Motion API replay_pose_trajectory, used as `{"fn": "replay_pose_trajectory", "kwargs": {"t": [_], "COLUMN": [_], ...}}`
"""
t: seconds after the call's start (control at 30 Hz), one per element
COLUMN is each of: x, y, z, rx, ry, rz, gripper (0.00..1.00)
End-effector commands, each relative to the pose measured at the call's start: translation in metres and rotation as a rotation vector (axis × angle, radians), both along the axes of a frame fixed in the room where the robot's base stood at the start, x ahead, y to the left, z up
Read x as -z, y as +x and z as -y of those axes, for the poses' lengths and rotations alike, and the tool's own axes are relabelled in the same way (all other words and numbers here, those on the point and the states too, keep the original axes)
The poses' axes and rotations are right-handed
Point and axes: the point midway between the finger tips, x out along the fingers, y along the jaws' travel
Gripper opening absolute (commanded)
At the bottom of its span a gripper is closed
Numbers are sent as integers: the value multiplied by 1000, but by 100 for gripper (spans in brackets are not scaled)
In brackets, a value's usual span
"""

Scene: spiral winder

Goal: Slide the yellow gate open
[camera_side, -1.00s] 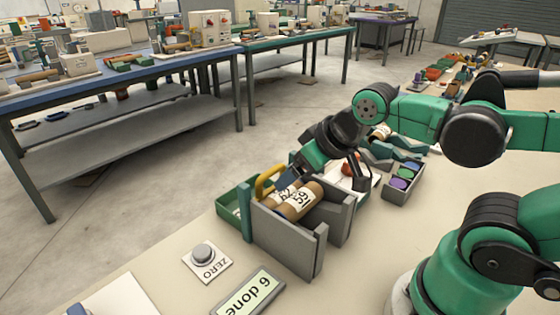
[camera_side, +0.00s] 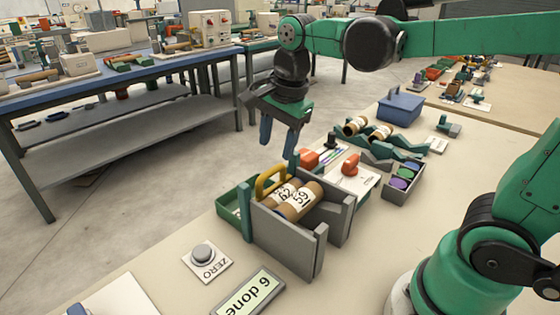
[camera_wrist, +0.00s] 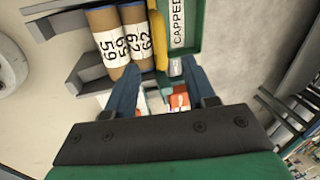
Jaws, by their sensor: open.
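The yellow gate (camera_side: 270,180) is a yellow loop-shaped piece at the left end of the grey holder (camera_side: 288,238), beside the green tray. It also shows in the wrist view (camera_wrist: 158,40) as a yellow strip between the tubes and the tray. Brown cardboard tubes (camera_side: 299,200) with number labels such as 59 and 62 lie in the holder; they show in the wrist view too (camera_wrist: 108,42). My gripper (camera_side: 279,150) is open and empty, with blue fingers pointing down, above and behind the gate. I cannot tell its exact height above the bench.
The green tray (camera_side: 229,207) carries a "CAPPED" label in the wrist view. A ZERO button (camera_side: 202,253) and a "6 done" display (camera_side: 250,294) stand in front. A disc box (camera_side: 403,181), green cradles with tubes, and a blue box (camera_side: 400,107) stand to the right and behind.

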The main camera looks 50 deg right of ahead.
Motion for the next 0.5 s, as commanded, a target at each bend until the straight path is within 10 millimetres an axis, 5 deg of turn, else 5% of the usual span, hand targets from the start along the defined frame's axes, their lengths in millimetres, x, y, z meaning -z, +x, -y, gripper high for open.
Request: {"fn": "replay_pose_trajectory", "kwargs": {"t": [0.5], "x": [45], "y": [12], "z": [0], "rx": [77], "ry": [16], "rz": [-19], "gripper": [49]}}
